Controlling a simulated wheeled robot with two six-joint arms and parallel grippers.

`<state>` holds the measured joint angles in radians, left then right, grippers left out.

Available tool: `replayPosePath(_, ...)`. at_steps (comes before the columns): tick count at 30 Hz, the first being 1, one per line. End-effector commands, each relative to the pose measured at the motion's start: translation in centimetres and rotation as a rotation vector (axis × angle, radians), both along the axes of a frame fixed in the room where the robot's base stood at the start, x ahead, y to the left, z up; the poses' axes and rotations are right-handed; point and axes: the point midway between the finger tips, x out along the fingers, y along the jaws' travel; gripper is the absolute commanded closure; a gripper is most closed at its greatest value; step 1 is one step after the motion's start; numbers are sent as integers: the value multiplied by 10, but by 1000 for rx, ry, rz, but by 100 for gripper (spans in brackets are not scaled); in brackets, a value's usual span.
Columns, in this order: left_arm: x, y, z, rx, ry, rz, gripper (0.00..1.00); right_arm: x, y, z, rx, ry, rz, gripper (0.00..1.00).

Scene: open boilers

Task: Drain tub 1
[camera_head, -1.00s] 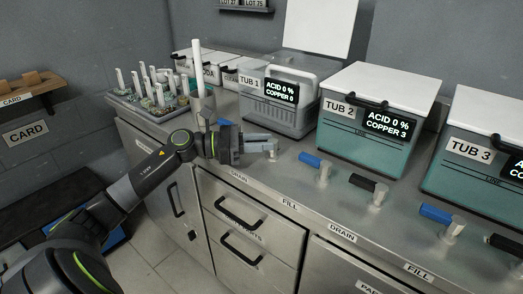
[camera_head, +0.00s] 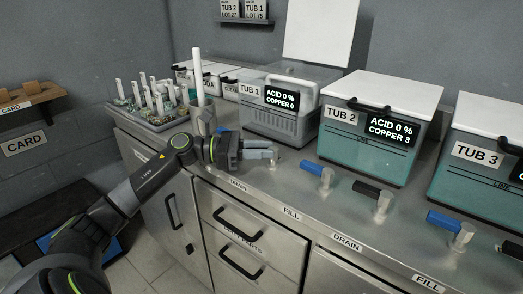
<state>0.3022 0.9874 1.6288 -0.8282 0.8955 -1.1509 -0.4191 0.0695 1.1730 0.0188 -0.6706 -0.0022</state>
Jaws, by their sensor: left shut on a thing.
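Tub 1 (camera_head: 270,122) stands at the back of the steel counter. It looks clear and grey, with no teal liquid showing, and its display (camera_head: 281,98) reads acid 0 %, copper 0. My left gripper (camera_head: 262,153) is shut at the valve post (camera_head: 275,163) in front of tub 1, behind the DRAIN label (camera_head: 238,186). The fingers lie along the valve's handle and hide most of it, so I cannot tell how far it is turned. My right gripper is not in view.
Tub 2 (camera_head: 350,150) and tub 3 (camera_head: 450,190) hold teal liquid under white lids. A blue handle (camera_head: 311,168) and a black handle (camera_head: 367,189) stick up right of my gripper. A rack of parts (camera_head: 152,115) and a cup with a white rod (camera_head: 203,120) stand left.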

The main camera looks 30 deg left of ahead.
Motion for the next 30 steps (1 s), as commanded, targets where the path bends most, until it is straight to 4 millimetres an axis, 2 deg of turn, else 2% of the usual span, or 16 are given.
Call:
replayPosePath(5,0,0,0,0,0,1,98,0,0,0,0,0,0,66)
replayPosePath(6,0,0,0,0,0,1,71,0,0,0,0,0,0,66)
replayPosePath(9,0,0,0,0,0,1,60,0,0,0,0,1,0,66)
replayPosePath(20,-2,4,-1,2,0,2,60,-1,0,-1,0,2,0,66)
replayPosePath(24,-10,16,-2,5,3,3,60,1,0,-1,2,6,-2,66)
replayPosePath(30,-28,44,-3,6,5,5,60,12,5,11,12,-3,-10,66)
